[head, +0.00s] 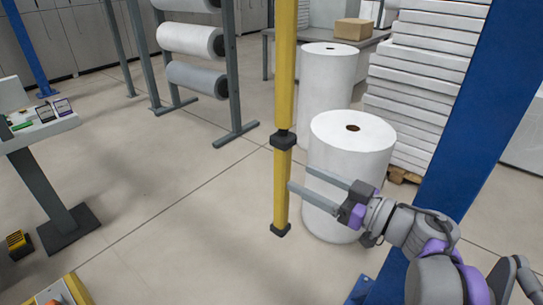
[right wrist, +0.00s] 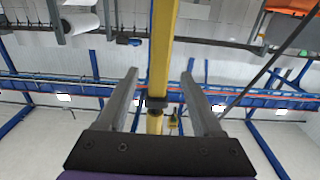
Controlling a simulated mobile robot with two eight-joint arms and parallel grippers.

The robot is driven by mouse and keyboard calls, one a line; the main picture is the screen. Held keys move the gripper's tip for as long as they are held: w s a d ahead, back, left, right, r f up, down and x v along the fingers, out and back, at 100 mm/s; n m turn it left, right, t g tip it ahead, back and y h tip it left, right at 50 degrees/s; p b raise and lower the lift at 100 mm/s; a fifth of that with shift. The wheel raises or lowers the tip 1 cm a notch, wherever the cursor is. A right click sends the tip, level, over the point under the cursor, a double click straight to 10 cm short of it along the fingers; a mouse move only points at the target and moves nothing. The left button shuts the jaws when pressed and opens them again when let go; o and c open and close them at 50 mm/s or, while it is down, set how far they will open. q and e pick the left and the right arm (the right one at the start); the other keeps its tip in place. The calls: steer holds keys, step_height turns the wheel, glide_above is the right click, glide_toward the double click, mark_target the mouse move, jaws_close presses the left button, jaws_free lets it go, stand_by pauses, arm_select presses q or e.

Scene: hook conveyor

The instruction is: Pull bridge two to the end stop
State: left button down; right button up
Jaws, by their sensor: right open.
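A yellow vertical bar (head: 282,185) comes down from above in the head view, with a dark collar partway and a dark cap at its lower end, clear of the floor. I cannot tell whether it belongs to bridge two; no end stop can be made out. My right gripper (head: 299,177) is open beside the bar's lower section, below the collar. In the right wrist view the yellow bar (right wrist: 160,50) shows between the two spread fingers (right wrist: 165,88). I cannot tell whether either finger touches it. My left gripper is not in view.
Two large white rolls (head: 352,150) stand behind my right gripper. A blue column (head: 470,110) rises at the right, before stacked white slabs (head: 420,75). A rack of rolls (head: 190,40) stands back left, a control stand (head: 45,180) at the left. The middle floor is clear.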

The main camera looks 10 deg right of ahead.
steer(key=x, duration=1)
steer(key=shift+s, duration=0.1)
jaws_close()
stand_by(1.1)
